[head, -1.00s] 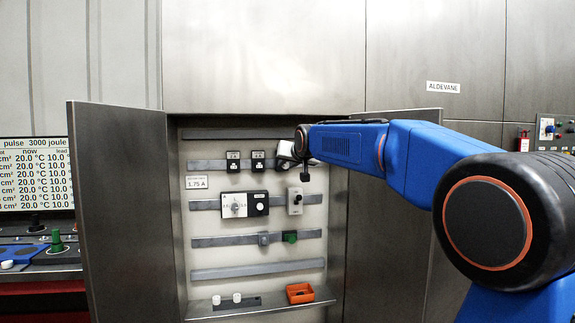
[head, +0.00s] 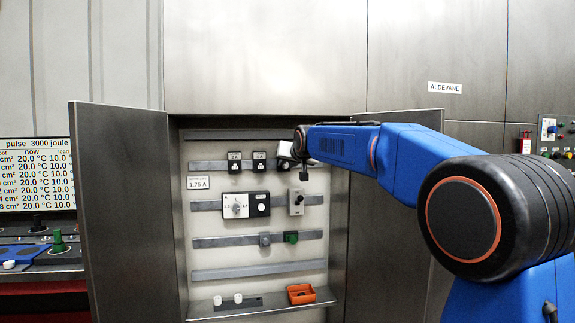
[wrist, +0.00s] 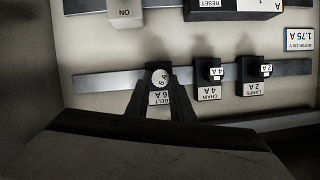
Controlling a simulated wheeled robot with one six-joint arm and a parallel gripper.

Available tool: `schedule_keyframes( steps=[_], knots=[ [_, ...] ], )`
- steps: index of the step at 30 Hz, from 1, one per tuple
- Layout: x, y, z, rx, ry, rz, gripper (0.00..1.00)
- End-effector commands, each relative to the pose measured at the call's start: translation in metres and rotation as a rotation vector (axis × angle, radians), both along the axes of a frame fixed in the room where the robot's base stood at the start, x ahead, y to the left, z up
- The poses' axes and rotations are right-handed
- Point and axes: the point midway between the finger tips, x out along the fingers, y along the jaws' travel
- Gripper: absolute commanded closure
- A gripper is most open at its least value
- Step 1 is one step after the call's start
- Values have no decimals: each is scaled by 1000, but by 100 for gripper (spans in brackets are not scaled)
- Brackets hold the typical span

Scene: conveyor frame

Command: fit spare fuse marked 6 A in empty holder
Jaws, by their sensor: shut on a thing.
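In the wrist view, which is upside down, my gripper (wrist: 159,72) is shut on a fuse with a round pale face marked 6 (wrist: 160,80). The fuse is at the holder labelled BELT 6 A (wrist: 160,98), on the rail. I cannot tell how deep it sits; the fingers hide its sides. Beside it are the CHAIN 4 A holder (wrist: 208,75) and the LAMPS 2 A holder (wrist: 254,75), both with fuses in.
The open cabinet doors (head: 125,200) stand left and right. A selector unit (head: 245,204) and an ON switch (head: 296,202) are on the rail below. The bottom shelf holds an orange tray (head: 301,294) and two small white pieces (head: 238,298). A plate reads 1.75 A (head: 198,183).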

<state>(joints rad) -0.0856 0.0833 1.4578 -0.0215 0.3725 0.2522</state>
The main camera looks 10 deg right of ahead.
Motion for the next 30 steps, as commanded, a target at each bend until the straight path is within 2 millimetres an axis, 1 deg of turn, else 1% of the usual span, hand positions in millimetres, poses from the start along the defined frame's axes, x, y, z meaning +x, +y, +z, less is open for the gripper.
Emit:
schedule_keyframes(
  steps=[5, 6, 7, 8, 16, 20, 23, 30],
  knots=[
    [2, 0, 0, 0, 0, 0, 100],
    [2, 0, 0, 0, 0, 0, 70],
    [2, 0, 0, 0, 0, 0, 62],
    [2, 0, 0, 0, 0, 0, 57],
    [1, 0, 0, 0, 0, 0, 57],
    [-4, -1, 2, 0, -1, 0, 57],
    [-14, -1, 6, 0, -1, 0, 57],
    [-55, -4, 21, 0, -2, 0, 57]
  ],
)
